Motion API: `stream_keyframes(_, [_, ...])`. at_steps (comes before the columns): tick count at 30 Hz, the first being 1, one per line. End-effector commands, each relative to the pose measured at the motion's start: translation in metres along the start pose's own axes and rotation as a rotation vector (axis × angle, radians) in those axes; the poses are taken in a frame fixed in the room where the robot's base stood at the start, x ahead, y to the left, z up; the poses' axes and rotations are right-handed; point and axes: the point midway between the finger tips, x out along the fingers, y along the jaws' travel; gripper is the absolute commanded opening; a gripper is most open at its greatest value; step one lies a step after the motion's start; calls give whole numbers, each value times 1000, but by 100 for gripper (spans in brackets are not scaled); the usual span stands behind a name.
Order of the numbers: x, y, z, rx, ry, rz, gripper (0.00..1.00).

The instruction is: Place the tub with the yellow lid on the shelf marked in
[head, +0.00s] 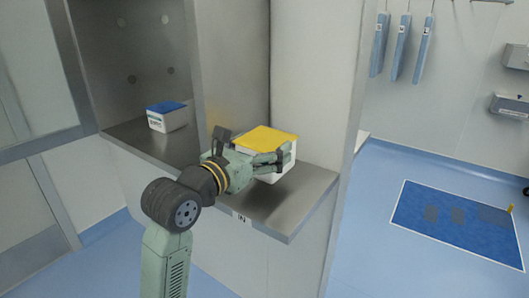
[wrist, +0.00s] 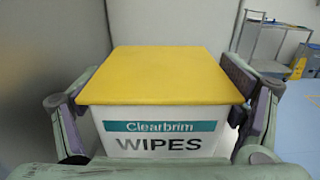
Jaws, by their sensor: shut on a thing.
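The white tub with the yellow lid (head: 270,138) is held upright in my gripper (head: 262,158). In the wrist view the tub (wrist: 160,132) reads "Clearbrim WIPES", and the fingers of my gripper (wrist: 160,112) are on its left and right sides. In the head view the tub is over the right shelf (head: 285,205), whose front edge carries an "IN" label (head: 241,217). My gripper and arm hide part of the tub and shelf. I cannot tell whether the tub's base touches the shelf.
A white tub with a blue lid (head: 167,116) stands on the left shelf (head: 150,142). A divider (head: 230,75) separates the two bays. A blue floor mat (head: 455,225) lies at the right. The IN shelf's front is bare.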

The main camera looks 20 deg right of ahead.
Motion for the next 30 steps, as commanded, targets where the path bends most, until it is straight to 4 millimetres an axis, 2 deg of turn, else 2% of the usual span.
stream_keyframes(4, [14,4,-1,-1,-1,0,58])
stream_keyframes(15, [15,4,-36,-1,-1,2,58])
stream_keyframes(27, [14,4,-42,1,-1,1,58])
stream_keyframes(28, [15,4,-42,0,0,1,88])
stream_keyframes(30, [15,4,-41,0,0,1,93])
